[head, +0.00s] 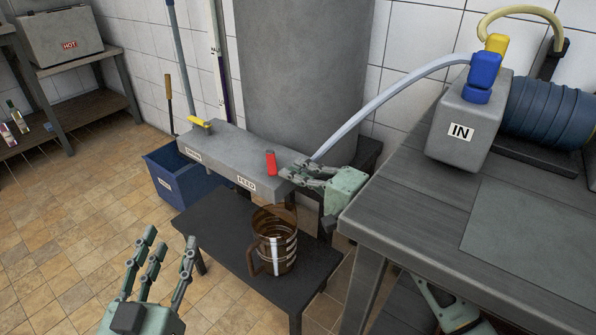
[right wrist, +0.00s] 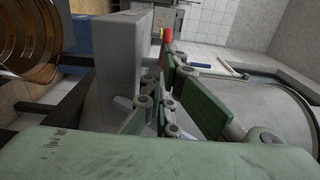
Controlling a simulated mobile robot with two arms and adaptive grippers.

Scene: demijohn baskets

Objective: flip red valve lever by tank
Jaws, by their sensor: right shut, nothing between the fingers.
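The red valve lever (head: 271,163) stands up from the grey valve block (head: 228,153) in front of the large grey tank (head: 303,75), above the FEED label. The lever also shows small in the right wrist view (right wrist: 169,37), just beyond the fingertips. My right gripper (head: 288,172) is shut and empty, its fingertips close to the right of the lever; I cannot tell whether they touch it. My left gripper (head: 160,250) is open and empty over the floor at the lower left. A yellow lever (head: 199,122) sits on the block's far left end.
A brown transparent jug (head: 273,240) stands on a low dark stool (head: 216,222) below the block. A blue bin (head: 170,175) is at left. A grey workbench (head: 420,220) with the IN box (head: 462,125) and a pale hose (head: 385,100) is at right.

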